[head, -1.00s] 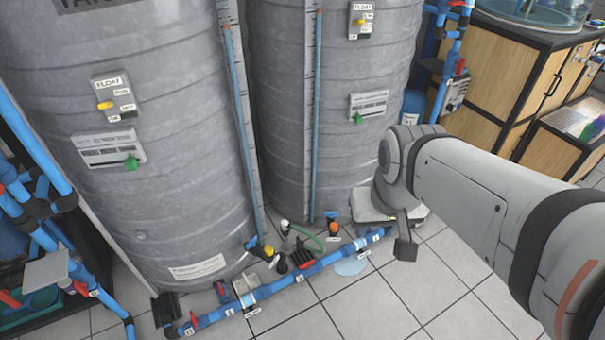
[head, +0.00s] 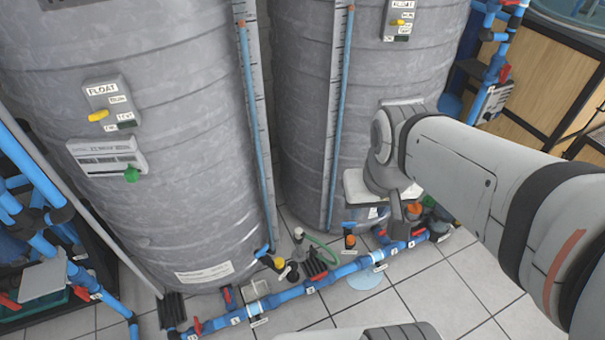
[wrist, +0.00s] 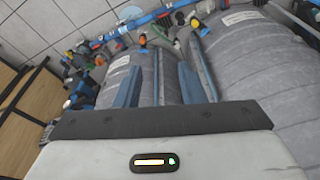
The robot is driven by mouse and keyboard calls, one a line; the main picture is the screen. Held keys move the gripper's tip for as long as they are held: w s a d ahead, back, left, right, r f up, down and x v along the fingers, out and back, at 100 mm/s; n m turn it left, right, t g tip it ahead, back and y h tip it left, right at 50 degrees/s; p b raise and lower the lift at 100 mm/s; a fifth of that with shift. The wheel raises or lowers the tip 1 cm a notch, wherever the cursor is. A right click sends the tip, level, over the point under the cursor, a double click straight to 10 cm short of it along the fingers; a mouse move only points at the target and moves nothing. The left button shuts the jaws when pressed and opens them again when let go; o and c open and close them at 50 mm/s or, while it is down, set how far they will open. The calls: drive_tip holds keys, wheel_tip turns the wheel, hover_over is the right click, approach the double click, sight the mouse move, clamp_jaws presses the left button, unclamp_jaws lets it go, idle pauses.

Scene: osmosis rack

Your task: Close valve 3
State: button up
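Several red-handled valves sit along the blue floor pipe (head: 290,296) in front of the tanks. One red handle (head: 197,325) is at the pipe's left end, and another red handle (head: 228,295) is to its right. The small white tags are too small to read, so I cannot tell which valve is number 3. My gripper (head: 402,218) points down in front of the right tank, above the right part of the pipe, and hides some fittings there. In the wrist view my gripper (wrist: 159,85) shows two fingers apart with nothing between them.
Two large grey tanks (head: 180,200) (head: 305,110) stand behind the pipe. More blue piping with red handles (head: 85,294) stands at the left. Wooden cabinets (head: 550,85) are at the upper right. The tiled floor (head: 470,285) at the lower right is clear.

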sight(319, 275)
drive_tip(key=shift+w+a, duration=0.1)
drive_tip(key=shift+a, duration=0.05)
drive_tip(key=shift+o, duration=0.2)
